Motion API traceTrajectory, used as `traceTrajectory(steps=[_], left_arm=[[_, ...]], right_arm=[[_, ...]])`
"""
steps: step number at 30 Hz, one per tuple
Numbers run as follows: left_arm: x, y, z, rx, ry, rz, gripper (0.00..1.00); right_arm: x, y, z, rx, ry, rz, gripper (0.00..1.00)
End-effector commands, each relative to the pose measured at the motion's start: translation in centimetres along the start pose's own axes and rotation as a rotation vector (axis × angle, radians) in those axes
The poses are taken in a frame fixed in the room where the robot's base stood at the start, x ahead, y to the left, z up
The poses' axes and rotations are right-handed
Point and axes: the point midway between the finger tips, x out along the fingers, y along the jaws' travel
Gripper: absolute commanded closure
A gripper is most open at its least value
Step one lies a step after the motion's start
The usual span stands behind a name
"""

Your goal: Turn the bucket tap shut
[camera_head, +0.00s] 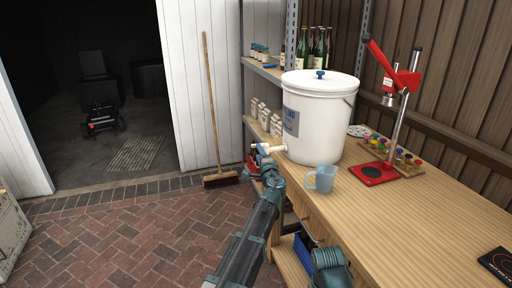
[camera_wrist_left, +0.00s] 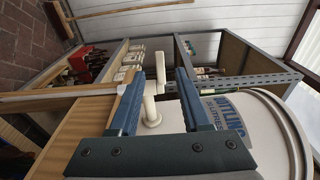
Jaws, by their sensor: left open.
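The white bucket (camera_head: 318,130) stands lidded on the wooden bench, with its pale tap (camera_head: 275,149) sticking out to the left near its base. My left gripper (camera_head: 259,152) is at the outer end of the tap. In the left wrist view the open left gripper (camera_wrist_left: 158,100) has one blue finger on each side of the white tap (camera_wrist_left: 152,112), with gaps visible beside it. Whether a finger touches the tap, and how far its lever is turned, I cannot tell. The bucket (camera_wrist_left: 245,125) fills the right of that view. My right gripper does not show.
A clear measuring jug (camera_head: 322,180) stands on the bench (camera_head: 400,225) just in front of the bucket. A red bottle capper (camera_head: 374,172) stands to the right. Shelves (camera_head: 262,70) with bottles and cartons are behind. A broom (camera_head: 212,110) leans at the wall.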

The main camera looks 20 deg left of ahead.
Motion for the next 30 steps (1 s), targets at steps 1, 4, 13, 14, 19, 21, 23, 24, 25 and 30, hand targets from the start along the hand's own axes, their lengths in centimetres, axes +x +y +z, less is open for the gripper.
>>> traceTrajectory(steps=[1, 4, 13, 14, 19, 21, 23, 24, 25, 30], left_arm=[[1.5, 0.0, -0.1, 0.0, -0.001, 0.0, 0.53], [3.2, 0.0, -0.1, 0.0, -0.002, 0.0, 0.53], [6.4, 0.0, 0.0, -0.001, -0.001, 0.0, 0.53], [6.5, 0.0, 0.0, -0.001, -0.001, 0.0, 0.53], [6.8, 0.0, 0.0, -0.001, 0.0, 0.0, 0.53], [6.8, 0.0, 0.0, -0.001, 0.0, 0.0, 0.53], [6.8, 0.0, 0.0, -0.001, 0.0, 0.0, 0.53], [6.7, 0.0, 0.0, -0.001, 0.0, 0.0, 0.53], [6.7, 0.0, 0.0, -0.001, 0.0, 0.0, 0.53], [6.7, 0.0, 0.0, -0.001, 0.0, 0.0, 0.83]], right_arm=[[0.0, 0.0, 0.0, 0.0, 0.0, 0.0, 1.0], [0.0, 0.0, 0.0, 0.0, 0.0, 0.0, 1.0], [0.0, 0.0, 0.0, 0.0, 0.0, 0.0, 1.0], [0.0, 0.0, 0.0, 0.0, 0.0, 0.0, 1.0], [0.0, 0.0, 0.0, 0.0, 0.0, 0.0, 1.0], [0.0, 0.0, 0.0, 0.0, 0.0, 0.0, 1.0], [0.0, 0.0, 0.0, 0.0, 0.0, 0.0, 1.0], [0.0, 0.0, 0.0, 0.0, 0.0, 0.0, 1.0], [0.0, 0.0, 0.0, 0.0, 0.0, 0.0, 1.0], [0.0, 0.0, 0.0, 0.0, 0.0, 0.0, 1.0]])
